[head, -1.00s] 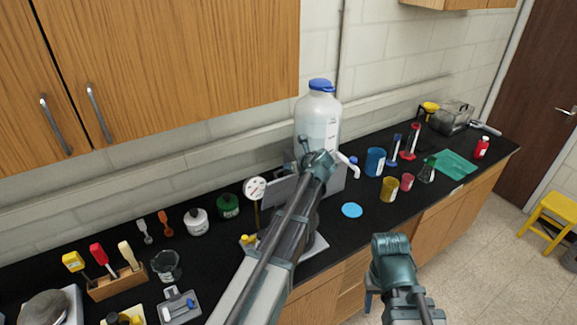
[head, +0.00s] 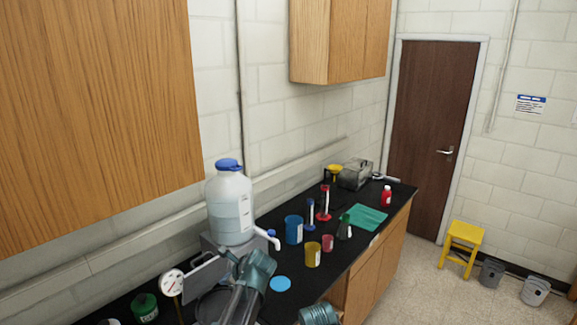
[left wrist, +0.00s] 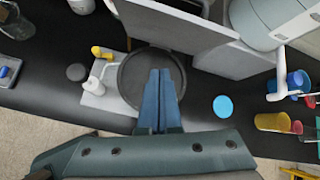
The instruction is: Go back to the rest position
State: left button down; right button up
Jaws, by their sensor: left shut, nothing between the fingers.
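My left gripper (left wrist: 159,100) is shut and empty in the left wrist view, its two blue fingers together. From above, it overlaps a dark round pan (left wrist: 130,75) on the bench; I cannot tell the height between them. In the head view my left arm comes up from the bottom edge in front of the pan and a grey panel (head: 204,279); its fingers cannot be made out there. Only a teal joint of my right arm shows at the bottom of the head view, and the right gripper is out of sight.
A large jug with a blue cap (head: 230,205) stands behind my left arm. Blue (head: 293,230) and yellow (head: 312,255) cups, a blue disc (head: 281,284) and a green sheet (head: 364,219) lie along the black bench. Open floor (head: 430,290) and a yellow stool (head: 461,245) are at right.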

pick_arm(q)
jog(key=s+d+f+n+g+h+b, duration=0.3)
jog(key=s+d+f+n+b, duration=0.5)
jog(key=s+f, duration=0.4)
jog(key=s+d+f+n+g+h+b, duration=0.2)
jog(key=s+d+f+n+b, duration=0.6)
jog(key=s+f, duration=0.5)
jog(key=shift+s+d+f+n+g+h+b, duration=0.3)
jog(key=shift+f+n+g+h+b, duration=0.15)
jog(key=shift+n, duration=0.25)
